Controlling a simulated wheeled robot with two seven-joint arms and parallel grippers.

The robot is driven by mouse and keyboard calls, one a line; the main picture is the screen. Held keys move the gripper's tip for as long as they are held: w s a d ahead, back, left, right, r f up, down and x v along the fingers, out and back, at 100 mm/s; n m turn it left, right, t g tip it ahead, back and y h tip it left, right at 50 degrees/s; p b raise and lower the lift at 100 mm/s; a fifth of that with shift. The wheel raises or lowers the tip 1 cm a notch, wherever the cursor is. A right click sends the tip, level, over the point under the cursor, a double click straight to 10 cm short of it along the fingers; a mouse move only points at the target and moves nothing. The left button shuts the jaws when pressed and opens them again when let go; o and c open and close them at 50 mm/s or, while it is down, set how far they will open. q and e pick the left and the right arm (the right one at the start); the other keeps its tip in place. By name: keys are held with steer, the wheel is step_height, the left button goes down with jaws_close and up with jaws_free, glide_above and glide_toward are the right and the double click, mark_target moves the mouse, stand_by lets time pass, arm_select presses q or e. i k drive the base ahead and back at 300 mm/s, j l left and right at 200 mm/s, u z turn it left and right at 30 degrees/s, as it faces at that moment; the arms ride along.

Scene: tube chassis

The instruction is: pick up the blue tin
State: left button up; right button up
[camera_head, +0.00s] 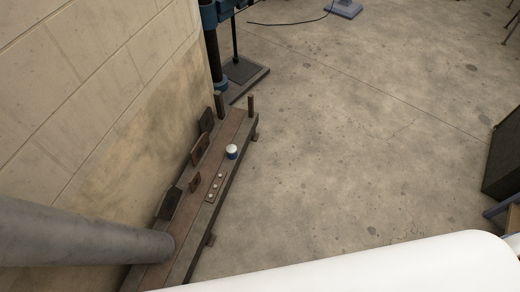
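A small blue tin (232,154) with a white top stands upright on a low, narrow wooden bench (226,172) along the wall at the left. It is near the bench's right edge, toward the far end. Nothing covers it. Neither of my grippers shows in the head view.
Several dark blocks or plates (201,149) stand along the bench's wall side. A small strip with pale round pieces (215,187) lies nearer than the tin. A thick grey tube (80,236) crosses the lower left. A blue machine on a dark base (245,82) stands beyond. Concrete floor (340,150) is clear.

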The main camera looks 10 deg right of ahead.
mark_target(232, 148)
steer(key=i+l+u, duration=0.1)
steer(key=u, duration=0.5)
steer(key=i+l+u, duration=0.3)
steer(key=l, duration=0.3)
steer(key=i+l+u, duration=0.35)
steer(key=l, duration=0.3)
steer(key=l+u, duration=0.15)
steer(key=l, duration=0.2)
